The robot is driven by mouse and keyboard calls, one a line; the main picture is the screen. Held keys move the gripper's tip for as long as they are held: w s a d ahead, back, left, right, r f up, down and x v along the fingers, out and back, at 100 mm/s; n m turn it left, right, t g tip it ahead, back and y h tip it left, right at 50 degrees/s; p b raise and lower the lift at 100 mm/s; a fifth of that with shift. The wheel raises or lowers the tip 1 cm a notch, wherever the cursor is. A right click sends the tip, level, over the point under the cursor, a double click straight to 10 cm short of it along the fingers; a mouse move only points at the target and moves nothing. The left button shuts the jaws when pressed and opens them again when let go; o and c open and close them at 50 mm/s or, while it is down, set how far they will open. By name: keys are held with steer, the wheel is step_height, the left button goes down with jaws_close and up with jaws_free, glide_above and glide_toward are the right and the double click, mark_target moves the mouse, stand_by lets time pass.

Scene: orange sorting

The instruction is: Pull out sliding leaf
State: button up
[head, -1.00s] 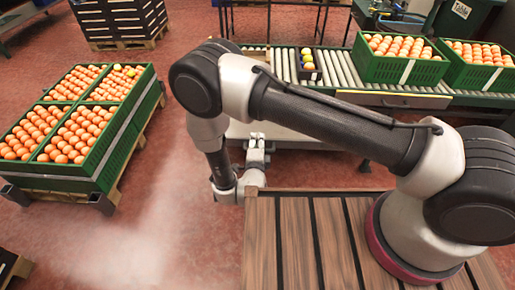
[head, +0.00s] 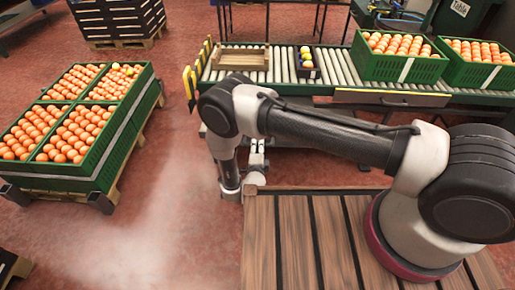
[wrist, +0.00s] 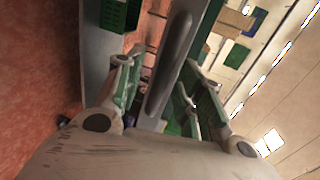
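A pale grey flat panel, likely the sliding leaf, shows below the conveyor behind my arm (head: 300,143). In the wrist view a grey slab (wrist: 97,50) stands at the left, and a long rounded grey bar (wrist: 172,62) runs between my fingers. I cannot tell for sure which part of the leaf this bar is. My gripper (head: 257,152) is at the panel's front, just beyond the wooden deck; in the wrist view its fingers (wrist: 163,95) are apart, one on each side of the bar, with gaps showing. Contact is not visible.
The roller conveyor (head: 345,68) carries green crates of oranges (head: 400,68), a small dark box of coloured fruit (head: 309,72) and a wooden tray (head: 242,50). A drawer-like front (head: 390,98) sits on its near side. Full green crates (head: 100,165) stand on a pallet at left; red floor between is free.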

steer(key=shift+w, duration=0.2)
steer(key=shift+c, duration=0.3)
jaws_close()
steer(key=f+v, duration=0.1)
steer(key=v, duration=0.5)
steer(key=shift+s+f, duration=0.15)
steer(key=shift+f, duration=0.1)
steer(key=shift+o, duration=0.3)
jaws_free()
